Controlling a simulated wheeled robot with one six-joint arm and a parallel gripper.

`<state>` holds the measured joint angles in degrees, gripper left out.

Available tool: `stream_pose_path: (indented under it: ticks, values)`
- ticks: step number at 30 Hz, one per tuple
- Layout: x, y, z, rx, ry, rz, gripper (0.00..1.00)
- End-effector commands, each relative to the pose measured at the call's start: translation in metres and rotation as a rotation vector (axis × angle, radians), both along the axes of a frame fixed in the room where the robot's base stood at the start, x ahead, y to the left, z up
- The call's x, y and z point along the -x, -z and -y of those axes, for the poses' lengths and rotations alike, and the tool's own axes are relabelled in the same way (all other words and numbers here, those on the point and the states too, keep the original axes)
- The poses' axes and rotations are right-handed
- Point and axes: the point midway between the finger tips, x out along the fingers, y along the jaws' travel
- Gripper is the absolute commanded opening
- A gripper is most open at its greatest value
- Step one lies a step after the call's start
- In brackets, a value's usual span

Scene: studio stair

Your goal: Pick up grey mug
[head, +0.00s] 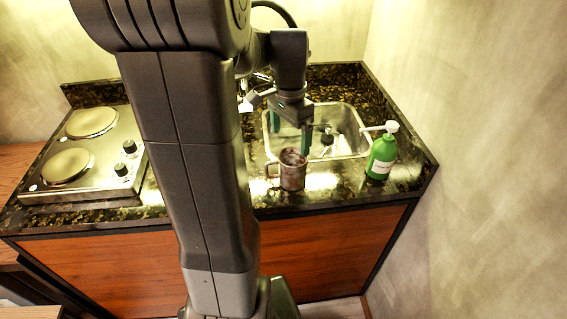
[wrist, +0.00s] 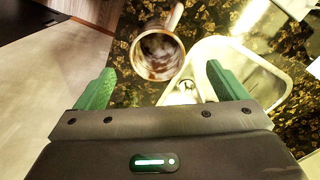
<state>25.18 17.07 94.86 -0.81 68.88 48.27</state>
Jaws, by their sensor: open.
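The grey mug (head: 292,172) stands upright on the dark speckled counter, in front of the sink, with its handle to the left in the head view. Its surface looks brownish grey and mottled. In the wrist view the mug (wrist: 157,54) is seen from above, its open top showing, handle toward the top right. My gripper (head: 290,135) is over the sink side, behind and above the mug. In the wrist view the green fingers of my gripper (wrist: 160,88) are wide apart and empty, with the mug ahead of them and not touching.
The metal sink (head: 356,146) lies behind the mug. A green pump bottle (head: 381,158) stands at the right near the wall. A two-plate hob (head: 98,185) is at the left. The counter's front edge (head: 340,203) is close to the mug.

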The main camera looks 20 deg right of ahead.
Motion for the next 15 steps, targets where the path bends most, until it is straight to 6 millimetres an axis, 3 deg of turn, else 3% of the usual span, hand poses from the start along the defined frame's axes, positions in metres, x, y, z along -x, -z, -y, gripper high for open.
stream_pose_path:
  ticks: [6, 15]
  values:
    - [0.002, 0.044, 0.0, -0.002, -0.002, -0.006, 0.93]
    - [0.003, 0.068, 0.001, 0.0, -0.003, -0.002, 0.93]
